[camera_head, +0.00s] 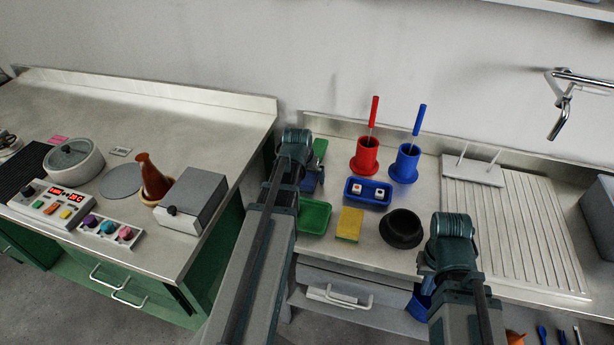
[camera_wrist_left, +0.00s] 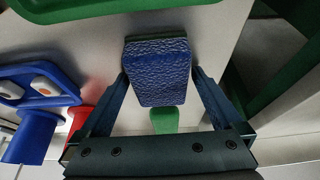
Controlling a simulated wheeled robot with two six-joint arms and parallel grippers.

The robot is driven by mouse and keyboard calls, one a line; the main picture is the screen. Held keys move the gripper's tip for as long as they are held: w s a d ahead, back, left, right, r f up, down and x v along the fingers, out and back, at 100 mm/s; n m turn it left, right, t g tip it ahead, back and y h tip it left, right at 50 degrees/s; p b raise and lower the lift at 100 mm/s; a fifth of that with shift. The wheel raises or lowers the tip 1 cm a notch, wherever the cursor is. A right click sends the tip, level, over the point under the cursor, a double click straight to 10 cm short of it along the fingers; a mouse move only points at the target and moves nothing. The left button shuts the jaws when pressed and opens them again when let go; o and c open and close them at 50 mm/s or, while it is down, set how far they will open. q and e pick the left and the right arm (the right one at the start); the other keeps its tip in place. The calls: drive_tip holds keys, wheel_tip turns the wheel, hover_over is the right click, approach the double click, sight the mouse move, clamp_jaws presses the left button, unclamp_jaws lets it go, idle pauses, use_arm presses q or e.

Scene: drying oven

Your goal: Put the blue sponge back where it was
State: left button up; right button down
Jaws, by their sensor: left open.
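The blue sponge (camera_wrist_left: 160,72) has a rough blue face and a thin green layer at one edge. In the left wrist view it sits between the two fingers of my left gripper (camera_wrist_left: 161,74), which is open. I cannot tell whether the fingers touch it. In the head view my left gripper (camera_head: 311,182) is low over the counter, behind a green tray (camera_head: 328,219), and my arm mostly hides the sponge. A green block (camera_wrist_left: 164,120) lies just beyond it and also shows in the head view (camera_head: 320,148). My right arm is at the lower right; its fingers are hidden.
Right of my left gripper are a blue tray (camera_head: 383,200) with small blocks, a yellow sponge (camera_head: 349,225), a black bowl (camera_head: 402,229), a red holder (camera_head: 367,157) and a blue holder (camera_head: 404,164). The left bench edge and the back wall are close.

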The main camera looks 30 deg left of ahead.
use_arm(q)
drive_tip(key=p+v, duration=1.1)
drive_tip(key=v, duration=0.1)
drive_tip(key=shift+s, duration=0.1)
drive_tip(key=s+d+m, duration=0.1)
drive_tip(key=d, duration=0.5)
drive_tip(key=s+d+m+g, duration=0.1)
drive_tip(key=d, duration=0.5)
drive_tip(key=s+d+f+m+g, duration=0.1)
drive_tip(key=d, duration=0.4)
drive_tip(key=shift+s+d+f+m+h, duration=0.1)
drive_tip(key=shift+s+d+m+h, duration=0.2)
drive_tip(key=shift+s+d+h, duration=0.1)
drive_tip(key=s+d+m+g+y, duration=0.1)
drive_tip(key=s+d+m+g, duration=0.1)
drive_tip(key=s+d, duration=0.6)
drive_tip(key=d+m, duration=0.1)
drive_tip(key=d, duration=0.2)
drive_tip(key=shift+s+d+g, duration=0.15)
drive_tip(key=shift+d+g, duration=0.15)
drive_tip(key=shift+d, duration=0.05)
